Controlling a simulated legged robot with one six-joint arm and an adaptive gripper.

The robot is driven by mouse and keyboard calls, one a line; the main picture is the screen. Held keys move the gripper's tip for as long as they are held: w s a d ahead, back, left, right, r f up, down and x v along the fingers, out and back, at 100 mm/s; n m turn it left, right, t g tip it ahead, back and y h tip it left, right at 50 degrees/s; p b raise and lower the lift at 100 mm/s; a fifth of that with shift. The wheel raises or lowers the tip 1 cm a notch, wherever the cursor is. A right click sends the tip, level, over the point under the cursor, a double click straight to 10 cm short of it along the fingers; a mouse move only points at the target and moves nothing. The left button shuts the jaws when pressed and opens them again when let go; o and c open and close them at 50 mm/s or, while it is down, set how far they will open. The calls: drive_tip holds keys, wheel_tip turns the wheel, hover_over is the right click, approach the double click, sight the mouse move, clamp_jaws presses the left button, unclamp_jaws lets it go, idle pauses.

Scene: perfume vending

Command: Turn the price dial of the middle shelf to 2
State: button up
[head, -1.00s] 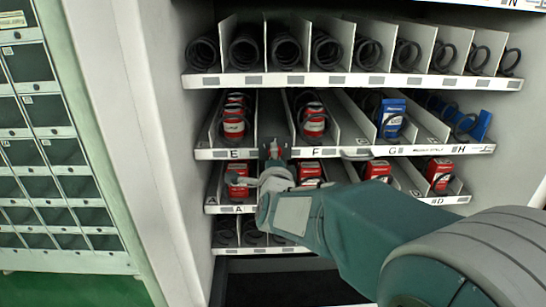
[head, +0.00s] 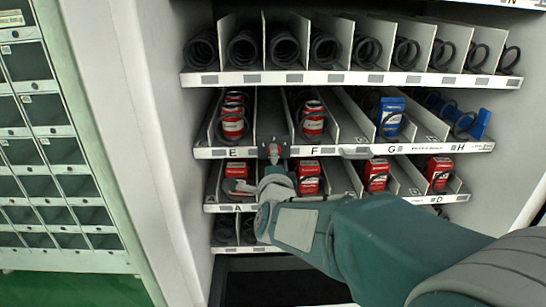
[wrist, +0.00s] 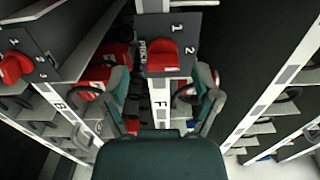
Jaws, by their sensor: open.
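The middle shelf's price dial (head: 273,151) is a dark plate with a red knob, between the E and F labels in the head view. In the wrist view the red knob (wrist: 163,56) sits on the dark plate, with a 1 above it, a 2 at its right and a PRICE label at its left. Which number the knob points to is unclear. My gripper (wrist: 163,78) is open, with one finger on each side below the knob, apart from it as far as I can tell. In the head view my gripper (head: 264,181) is just below the dial, in front of the lower shelf.
Red cans (head: 233,125) and a blue box (head: 391,118) stand on the middle shelf. Red boxes (head: 376,175) stand on the shelf below. Another dial with a red knob (wrist: 14,68) shows at the left in the wrist view. The upper shelf (head: 345,78) holds empty coils.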

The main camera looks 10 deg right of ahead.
drive_tip(key=s+a, duration=0.1)
drive_tip(key=s, duration=0.8)
drive_tip(key=shift+s+a, duration=0.15)
drive_tip(key=shift+a, duration=0.25)
drive_tip(key=s+d+f+n+g+y, duration=0.1)
drive_tip(key=s+f+n+g, duration=0.2)
drive_tip(key=s+n+g, duration=0.3)
drive_tip(key=s+d+f+n+g+y, duration=0.1)
drive_tip(key=s+f+n+g, duration=0.3)
drive_tip(key=s+n, duration=0.8)
drive_tip(key=shift+s+d+n+g+y, duration=0.2)
drive_tip(key=shift+d+n+g+y, duration=0.15)
drive_tip(key=shift+n+g+y, duration=0.55)
drive_tip(key=c, duration=0.3)
drive_tip(key=shift+s, duration=0.1)
